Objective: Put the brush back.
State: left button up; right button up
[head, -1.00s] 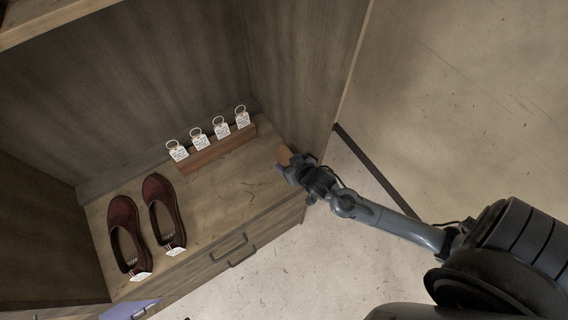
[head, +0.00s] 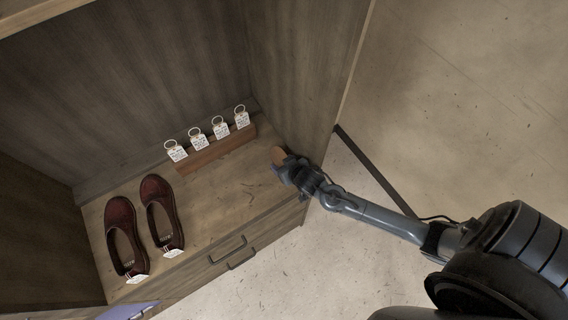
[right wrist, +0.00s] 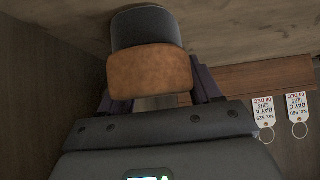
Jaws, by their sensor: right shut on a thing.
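The brush (head: 279,155) is in my right gripper (head: 285,170), which is shut on it above the right end of the cabinet shelf (head: 222,190), close to the right side wall. In the right wrist view the brush (right wrist: 149,73) shows a brown block with a dark part beyond it, between the fingers. The fingers largely hide it in the head view, and I cannot tell whether it touches the shelf. My left gripper is not in view.
A wooden rail (head: 215,152) with several ringed white tags stands at the back of the shelf. Two dark red shoes (head: 122,222) (head: 162,200) with tags sit at the left. The shelf between the shoes and my gripper is clear. A lavender object (head: 130,311) shows at the bottom.

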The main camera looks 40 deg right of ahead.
jog(key=o, duration=1.3)
jog(key=shift+f, duration=0.1)
jog(key=shift+o, duration=0.2)
jog(key=shift+s+a+r, duration=0.1)
jog(key=shift+s+r, duration=0.15)
jog(key=shift+r, duration=0.2)
jog(key=s+a+r+n+g+y+p, duration=0.1)
jog(key=s+a+r, duration=0.3)
jog(key=s, duration=0.5)
jog(key=s+a+r+n+g+p, duration=0.1)
jog(key=s+a+r+n+g, duration=0.2)
jog(key=s+r, duration=0.6)
jog(key=shift+s+a+g+y, duration=0.4)
jog(key=shift+s+a+g, duration=0.05)
jog(key=shift+s+g, duration=0.35)
